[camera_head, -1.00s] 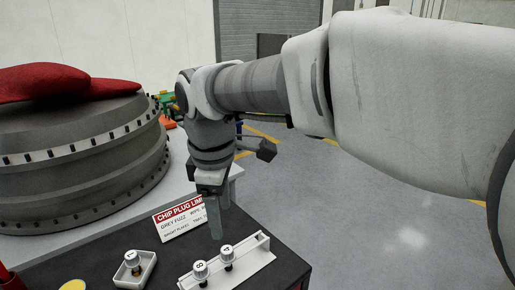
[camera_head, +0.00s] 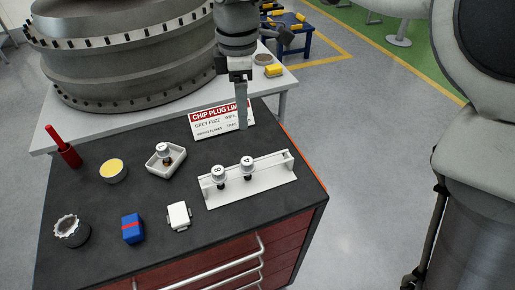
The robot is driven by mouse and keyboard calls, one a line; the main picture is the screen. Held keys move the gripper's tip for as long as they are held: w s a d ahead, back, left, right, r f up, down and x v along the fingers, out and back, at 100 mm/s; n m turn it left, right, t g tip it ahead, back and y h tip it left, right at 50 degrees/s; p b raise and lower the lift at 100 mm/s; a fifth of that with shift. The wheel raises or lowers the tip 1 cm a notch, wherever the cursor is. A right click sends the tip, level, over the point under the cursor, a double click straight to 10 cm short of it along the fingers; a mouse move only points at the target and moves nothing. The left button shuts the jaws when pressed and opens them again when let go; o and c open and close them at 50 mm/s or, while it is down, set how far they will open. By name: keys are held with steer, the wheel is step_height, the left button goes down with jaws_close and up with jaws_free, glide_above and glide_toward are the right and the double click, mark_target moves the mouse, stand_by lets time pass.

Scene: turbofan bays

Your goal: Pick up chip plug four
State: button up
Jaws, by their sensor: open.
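Two white-capped chip plugs stand upright in a white rack (camera_head: 280,180) on the dark bench top. The right one (camera_head: 247,161) seems to read 4, and the left one (camera_head: 219,173) seems to read 8. A third capped plug (camera_head: 163,149) stands in a small white tray (camera_head: 153,166); its mark is too small to read surely. My gripper (camera_head: 242,112) points down, apart from the plugs. It appears behind the rack, in front of the sign's right part. It is open, with its fingers seen nearly edge-on and nothing visible between them.
A chip plug limits sign (camera_head: 208,122) stands behind the rack. A red tool (camera_head: 66,150), yellow-topped tin (camera_head: 113,170), knurled ring (camera_head: 71,230), blue block (camera_head: 132,229) and white box (camera_head: 178,216) lie left and front. A large grey engine casing (camera_head: 130,60) stands behind.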

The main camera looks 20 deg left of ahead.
glide_above(247, 161)
steer(key=f, duration=1)
steer(key=shift+a+f, duration=0.3)
steer(key=shift+a, duration=0.05)
steer(key=shift+d+f+p, duration=0.15)
steer(key=shift+f+p, duration=0.1)
steer(key=shift+f, duration=1.1)
steer(key=shift+d+f+p, duration=0.1)
steer(key=shift+f+p, duration=0.15)
steer(key=shift+f, duration=1.1)
steer(key=shift+c, duration=0.3)
jaws_close()
